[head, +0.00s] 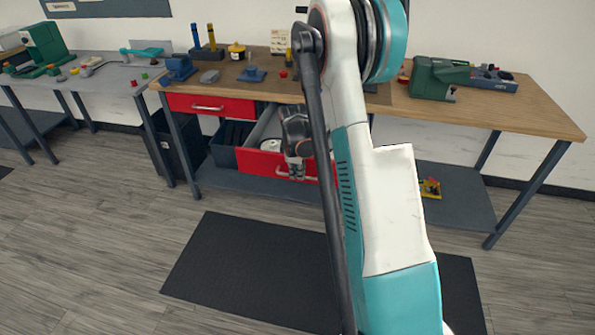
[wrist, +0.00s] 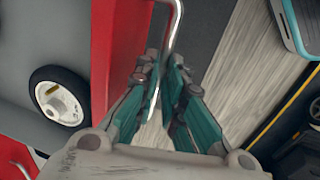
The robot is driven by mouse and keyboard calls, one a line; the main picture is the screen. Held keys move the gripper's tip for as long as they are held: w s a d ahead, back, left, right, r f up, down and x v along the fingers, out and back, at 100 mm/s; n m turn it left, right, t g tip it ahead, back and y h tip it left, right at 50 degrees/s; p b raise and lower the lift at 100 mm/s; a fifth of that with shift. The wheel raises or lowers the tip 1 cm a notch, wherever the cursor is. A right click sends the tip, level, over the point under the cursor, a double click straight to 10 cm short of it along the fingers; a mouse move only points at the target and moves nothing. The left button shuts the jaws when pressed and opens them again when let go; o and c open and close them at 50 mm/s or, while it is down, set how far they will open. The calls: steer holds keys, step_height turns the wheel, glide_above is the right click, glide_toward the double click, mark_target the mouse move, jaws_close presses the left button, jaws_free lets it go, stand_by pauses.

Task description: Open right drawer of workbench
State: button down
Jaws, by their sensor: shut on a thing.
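The workbench (head: 530,112) has a wooden top and two red-fronted drawers. The left drawer (head: 231,106) is closed, with a silver handle (head: 207,108). The right drawer (head: 262,163) is pulled out, its grey inside showing; my arm covers part of its front. My gripper (head: 296,172) is at that red front, its fingers closed around the bar handle. The wrist view shows the teal fingers (wrist: 163,90) on both sides of the silver handle (wrist: 177,22), beside the red front (wrist: 118,40). A black-tyred wheel with a white hub (wrist: 60,97) lies inside the drawer.
Tools and a green machine (head: 438,78) stand on the benchtop. A lower shelf (head: 455,195) holds a small yellow item (head: 430,188). A dark bin (head: 232,143) sits below the left drawer. A black mat (head: 245,262) covers the floor in front.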

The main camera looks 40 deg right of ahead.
steer(key=c, duration=2)
jaws_free()
steer(key=shift+o, duration=0.2)
step_height(320, 180, up, 12)
steer(key=s+a, duration=0.1)
steer(key=shift+s+a, duration=0.2)
steer(key=shift+a, duration=0.15)
steer(key=shift+a, duration=0.1)
